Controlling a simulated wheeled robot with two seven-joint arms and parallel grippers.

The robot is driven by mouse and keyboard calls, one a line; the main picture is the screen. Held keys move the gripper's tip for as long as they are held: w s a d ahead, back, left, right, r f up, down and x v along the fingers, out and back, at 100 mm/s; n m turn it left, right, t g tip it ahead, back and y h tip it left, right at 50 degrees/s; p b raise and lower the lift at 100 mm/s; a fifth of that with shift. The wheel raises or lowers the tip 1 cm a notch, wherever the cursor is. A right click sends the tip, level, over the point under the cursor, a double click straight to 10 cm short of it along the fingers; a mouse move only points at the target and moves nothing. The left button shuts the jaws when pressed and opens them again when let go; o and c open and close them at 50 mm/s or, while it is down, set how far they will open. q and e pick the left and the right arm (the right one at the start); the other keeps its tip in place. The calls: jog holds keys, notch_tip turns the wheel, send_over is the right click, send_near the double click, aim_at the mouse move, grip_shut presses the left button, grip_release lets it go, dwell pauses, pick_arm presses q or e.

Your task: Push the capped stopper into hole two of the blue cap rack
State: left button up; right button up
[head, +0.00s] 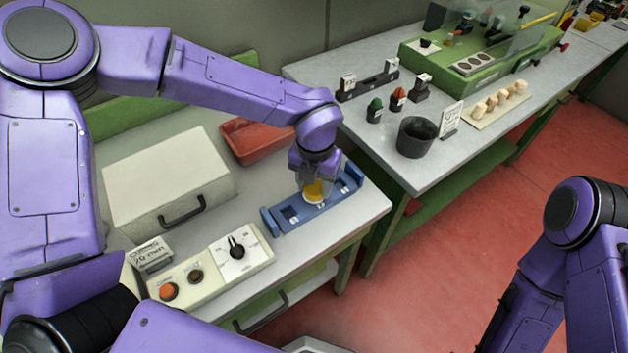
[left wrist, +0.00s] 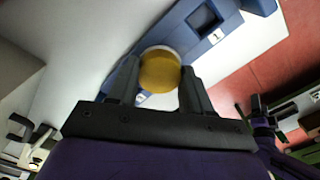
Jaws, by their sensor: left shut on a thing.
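The blue cap rack (head: 274,224) lies on the near grey bench, running from lower left to upper right, with a raised end at each side. One square hole shows open near its left end. My left gripper (head: 315,180) is over the middle of the rack, shut on the yellow-capped stopper (head: 314,194). In the left wrist view the round yellow cap (left wrist: 160,71) sits between the two dark fingers, against the rack (left wrist: 184,45). A square hole beside a label "1" is empty there. The cap hides what lies beneath it, so I cannot tell how deep the stopper sits.
A cream box (head: 165,180) with a black handle and a red tray (head: 256,140) stand behind the rack. A control panel (head: 210,268) with a dial lies left of it.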

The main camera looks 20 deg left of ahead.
aim_at(315, 187)
pick_arm(q)
jog(key=shift+f, duration=0.1)
jog(key=o, duration=1.1)
notch_tip(315, 187, up, 11)
jog(key=shift+f+b, duration=0.2)
jog(key=shift+b, duration=0.5)
